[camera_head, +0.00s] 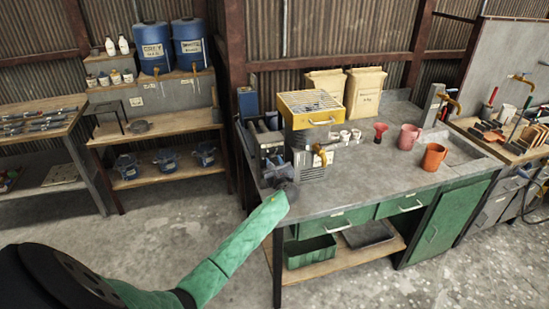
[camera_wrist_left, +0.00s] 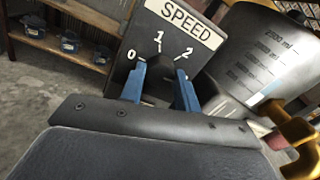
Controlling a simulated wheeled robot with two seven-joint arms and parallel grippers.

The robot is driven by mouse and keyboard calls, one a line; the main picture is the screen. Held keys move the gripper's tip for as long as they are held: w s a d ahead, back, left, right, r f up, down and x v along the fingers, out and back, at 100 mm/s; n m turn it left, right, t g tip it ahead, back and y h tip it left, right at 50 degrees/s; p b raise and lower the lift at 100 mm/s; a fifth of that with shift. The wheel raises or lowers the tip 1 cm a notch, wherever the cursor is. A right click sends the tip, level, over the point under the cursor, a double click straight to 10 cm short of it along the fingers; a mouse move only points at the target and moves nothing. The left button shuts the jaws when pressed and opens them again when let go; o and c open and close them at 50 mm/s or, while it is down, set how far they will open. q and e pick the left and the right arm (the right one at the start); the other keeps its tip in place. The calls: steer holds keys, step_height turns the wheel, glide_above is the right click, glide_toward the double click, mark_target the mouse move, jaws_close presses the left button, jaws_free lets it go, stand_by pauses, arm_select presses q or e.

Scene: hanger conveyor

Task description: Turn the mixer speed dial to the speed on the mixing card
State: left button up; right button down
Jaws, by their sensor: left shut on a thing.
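The speed panel (camera_wrist_left: 138,55) is a dark plate with a white SPEED label and the marks 0, 1 and 2, in the left wrist view. The dark dial (camera_wrist_left: 160,72) sits below these marks, between the blue fingers of my left gripper (camera_wrist_left: 160,88), which is shut on it. The fingers hide much of the dial, and I cannot tell which mark it points to. In the head view my left gripper (camera_head: 283,186) is at the front left of the bench, by the mixer (camera_head: 312,165). I cannot make out a mixing card. My right gripper is not in view.
A grey measuring vessel (camera_wrist_left: 262,55) and brass tap (camera_wrist_left: 298,130) stand close right of the panel. The floor in front is clear.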

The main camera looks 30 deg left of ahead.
arm_select(q)
steer(key=shift+d+m, duration=0.1)
steer(key=shift+m, duration=0.2)
steer(key=shift+f+m+p, duration=0.15)
steer(key=shift+m+p, duration=0.15)
steer(key=shift+p, duration=0.15)
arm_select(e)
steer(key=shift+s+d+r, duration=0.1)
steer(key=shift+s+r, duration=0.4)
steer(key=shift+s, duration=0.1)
arm_select(q)
steer(key=o, duration=1)
